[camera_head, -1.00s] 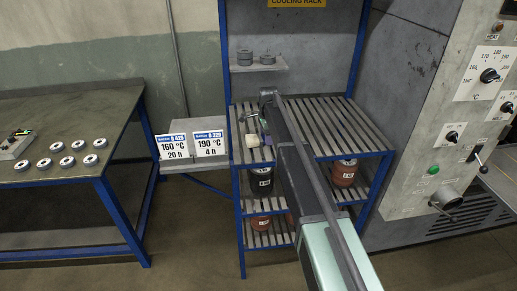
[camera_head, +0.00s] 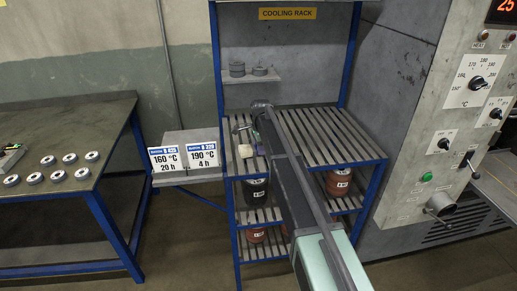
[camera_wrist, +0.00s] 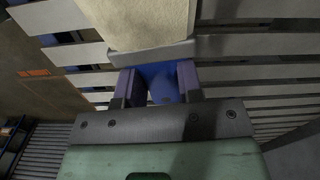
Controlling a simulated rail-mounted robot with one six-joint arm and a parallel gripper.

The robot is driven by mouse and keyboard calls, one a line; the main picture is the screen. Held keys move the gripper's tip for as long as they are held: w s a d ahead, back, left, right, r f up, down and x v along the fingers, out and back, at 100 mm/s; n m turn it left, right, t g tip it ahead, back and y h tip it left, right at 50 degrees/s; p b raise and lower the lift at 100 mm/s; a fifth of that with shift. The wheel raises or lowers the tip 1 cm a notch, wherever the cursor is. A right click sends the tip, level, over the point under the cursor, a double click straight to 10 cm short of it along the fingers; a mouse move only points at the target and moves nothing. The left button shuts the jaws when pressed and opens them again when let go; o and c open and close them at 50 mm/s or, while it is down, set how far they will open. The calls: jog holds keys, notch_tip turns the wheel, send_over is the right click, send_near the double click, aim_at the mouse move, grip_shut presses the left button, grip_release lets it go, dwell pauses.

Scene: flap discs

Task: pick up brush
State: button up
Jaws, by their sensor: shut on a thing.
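The brush has a blue handle, a grey metal ferrule and wide cream bristles (camera_wrist: 145,22). In the wrist view my gripper (camera_wrist: 158,84) is shut on the blue handle, one dark finger on each side. The bristles point away from my gripper, over the slats. In the head view the cream bristles (camera_head: 245,151) show at the left front of the cooling rack's slatted shelf, beside my arm. My arm hides much of the gripper and handle there. Whether the brush touches the slats is not clear.
Two signs (camera_head: 184,158) stand on a small ledge to the left. Two grey disc stacks (camera_head: 259,71) sit on the upper shelf. Labelled containers (camera_head: 338,182) stand below.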

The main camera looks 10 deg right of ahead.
notch_tip(320, 180, up, 20)
jog(key=p, duration=1.9)
jog(key=shift+f, duration=0.2)
